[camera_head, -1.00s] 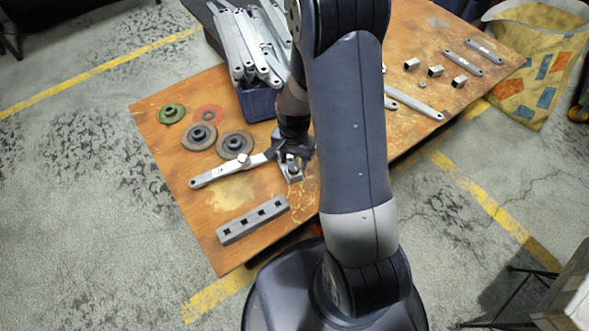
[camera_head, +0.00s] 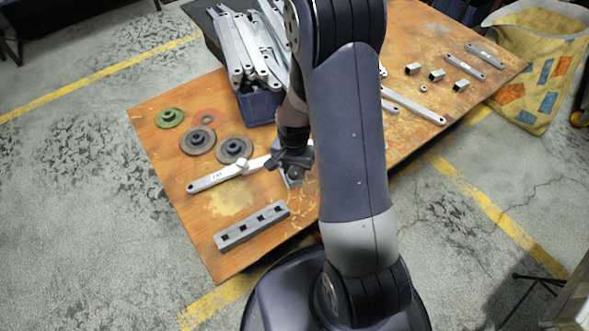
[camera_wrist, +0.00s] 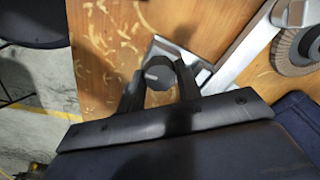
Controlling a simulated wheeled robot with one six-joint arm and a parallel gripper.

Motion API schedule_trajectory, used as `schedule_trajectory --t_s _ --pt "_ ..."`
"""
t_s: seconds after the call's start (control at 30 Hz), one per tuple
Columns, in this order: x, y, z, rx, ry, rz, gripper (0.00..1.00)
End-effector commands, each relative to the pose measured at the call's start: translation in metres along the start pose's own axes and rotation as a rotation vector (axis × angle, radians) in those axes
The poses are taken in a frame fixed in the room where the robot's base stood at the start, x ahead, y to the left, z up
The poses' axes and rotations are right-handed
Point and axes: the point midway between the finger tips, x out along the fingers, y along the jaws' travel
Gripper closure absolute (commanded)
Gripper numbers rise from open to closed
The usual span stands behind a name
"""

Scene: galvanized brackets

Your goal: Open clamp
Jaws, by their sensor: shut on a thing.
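The clamp (camera_head: 293,181) is a small grey metal fixture on the wooden table, partly hidden under my gripper in the head view. In the wrist view its light metal body (camera_wrist: 199,72) lies behind a dark round knob (camera_wrist: 159,73). My gripper (camera_head: 290,160) is over the clamp; in the wrist view its two dark fingers (camera_wrist: 160,88) stand on either side of the knob and are shut on it. A flat galvanized bracket (camera_head: 215,178) runs from the left up to the clamp; it also shows in the wrist view (camera_wrist: 250,45). The bracket's end at the clamp is hidden.
A grey bar with square holes (camera_head: 252,227) lies in front on the table (camera_head: 180,210). Grinding discs (camera_head: 234,149) lie behind the bracket. A blue bin (camera_head: 258,107) full of brackets stands farther back. Small parts (camera_head: 436,75) lie at the right.

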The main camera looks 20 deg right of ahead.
Motion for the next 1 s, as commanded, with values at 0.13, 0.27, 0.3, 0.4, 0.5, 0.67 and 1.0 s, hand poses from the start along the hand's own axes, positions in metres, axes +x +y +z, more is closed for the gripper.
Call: schedule_trajectory --t_s 0.13,0.27,0.3,0.4,0.5,0.67,1.0 --pt "0.0001 0.0001 0.0002 0.0 0.0 0.0 0.9" --pt "0.0001 0.0001 0.0002 0.0 -0.001 0.0 0.9" --pt "0.0001 0.0001 0.0002 0.0 -0.001 0.0 0.9" --pt "0.0002 0.0 0.0002 -0.03 -0.001 0.0 0.9" --pt "0.0003 0.0 0.0003 -0.121 -0.001 0.0 0.9" --pt "0.0004 0.0001 0.0003 -0.304 -0.001 0.0 0.9" --pt "0.0005 0.0002 0.0005 -0.685 -0.001 0.0 0.9"
